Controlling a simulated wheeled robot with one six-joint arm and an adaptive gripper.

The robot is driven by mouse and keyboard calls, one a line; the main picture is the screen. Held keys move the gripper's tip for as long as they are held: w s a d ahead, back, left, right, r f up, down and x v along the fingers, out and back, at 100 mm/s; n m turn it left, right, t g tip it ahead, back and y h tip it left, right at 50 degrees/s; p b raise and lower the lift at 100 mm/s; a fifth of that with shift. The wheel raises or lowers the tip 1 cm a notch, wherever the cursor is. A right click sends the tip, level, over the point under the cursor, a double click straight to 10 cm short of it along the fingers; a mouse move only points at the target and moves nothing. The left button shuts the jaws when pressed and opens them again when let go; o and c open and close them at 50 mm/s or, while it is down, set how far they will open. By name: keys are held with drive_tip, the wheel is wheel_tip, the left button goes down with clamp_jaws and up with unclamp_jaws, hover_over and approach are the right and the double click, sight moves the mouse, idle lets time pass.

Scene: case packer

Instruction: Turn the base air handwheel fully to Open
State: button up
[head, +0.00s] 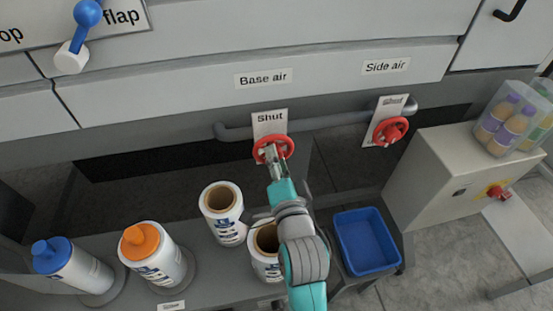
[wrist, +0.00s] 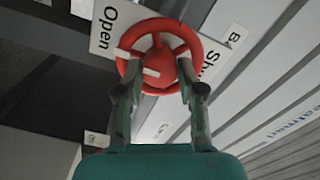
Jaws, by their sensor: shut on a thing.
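The base air handwheel (head: 273,148) is a red wheel below the "Base air" label (head: 263,78). A white plate (head: 269,122) behind it reads "Shut" at its top. In the wrist view the red wheel (wrist: 165,50) fills the upper middle, with "Open" and "Shut" on the plate (wrist: 112,28) and a white mark on the wheel's rim. My gripper (head: 273,160) reaches up to the wheel from below. In the wrist view its two fingers (wrist: 155,88) are at the wheel's near side, shut on it. The fingers hide part of the rim.
The red side air handwheel (head: 391,131) is to the right on the same pipe (head: 330,121). Below are cardboard-cored rolls (head: 222,212), an orange-capped bottle (head: 152,256), a blue-capped bottle (head: 70,268) and a blue bin (head: 366,241). A grey box (head: 455,180) stands at right.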

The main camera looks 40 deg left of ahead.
drive_tip(key=shift+f, duration=0.1)
drive_tip(key=o, duration=1.1)
drive_tip(key=shift+o, duration=0.2)
drive_tip(key=v, duration=1.2)
